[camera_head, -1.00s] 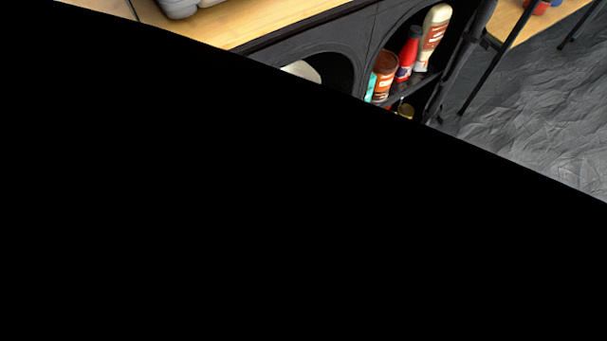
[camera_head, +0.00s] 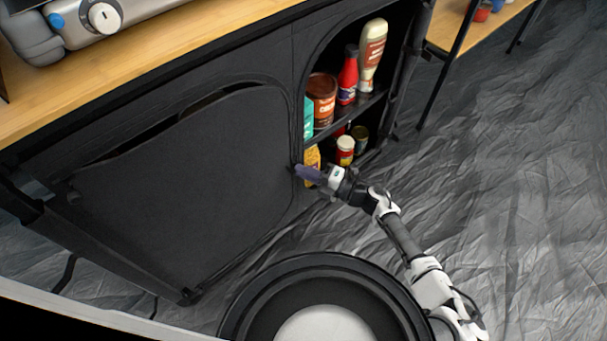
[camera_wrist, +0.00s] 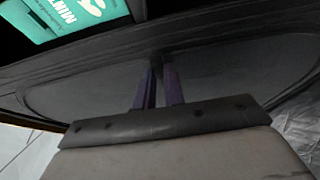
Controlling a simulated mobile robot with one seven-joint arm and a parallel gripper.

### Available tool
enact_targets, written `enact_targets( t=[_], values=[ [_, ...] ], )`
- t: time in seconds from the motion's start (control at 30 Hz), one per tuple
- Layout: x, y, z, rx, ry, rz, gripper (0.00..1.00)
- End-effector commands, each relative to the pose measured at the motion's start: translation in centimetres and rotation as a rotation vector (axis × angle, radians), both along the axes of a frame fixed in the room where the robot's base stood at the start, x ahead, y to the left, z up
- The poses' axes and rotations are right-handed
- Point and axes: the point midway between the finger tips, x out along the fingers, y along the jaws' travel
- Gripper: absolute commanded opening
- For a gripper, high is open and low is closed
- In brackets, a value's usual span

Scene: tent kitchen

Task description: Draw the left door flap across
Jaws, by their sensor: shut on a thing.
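The left door flap (camera_head: 190,190) is a dark grey fabric panel on the front of the black cabinet. It covers most of the left opening, with a dark gap along its upper edge. My gripper (camera_head: 299,169) is at the flap's right edge, beside the post between the two openings. In the wrist view, the purple fingers (camera_wrist: 158,72) are close together, shut on a small dark part at the flap's edge (camera_wrist: 235,65). The fingertips hide most of what they hold.
The right opening holds a brown jar (camera_head: 321,98), a red bottle (camera_head: 348,78), a cream bottle (camera_head: 371,55) and several lower jars. A mint-green box (camera_wrist: 62,18) is close to the gripper. A stove (camera_head: 100,20) stands on the wooden counter above. The floor (camera_head: 500,190) at right is clear.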

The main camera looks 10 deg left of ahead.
Motion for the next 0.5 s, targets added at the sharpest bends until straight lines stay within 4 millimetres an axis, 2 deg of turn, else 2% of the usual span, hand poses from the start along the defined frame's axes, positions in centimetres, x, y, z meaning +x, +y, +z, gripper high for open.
enact_targets(
  t=[0.33,0.37,0.5],
  values=[
    [0.49,-0.54,0.02,-0.004,0.0,-0.017,0.0],
    [0.49,-0.54,0.02,-0.004,0.0,-0.017,0.15],
    [0.4,-0.42,0.02,-0.003,0.0,-0.013,0.33]
  ],
)
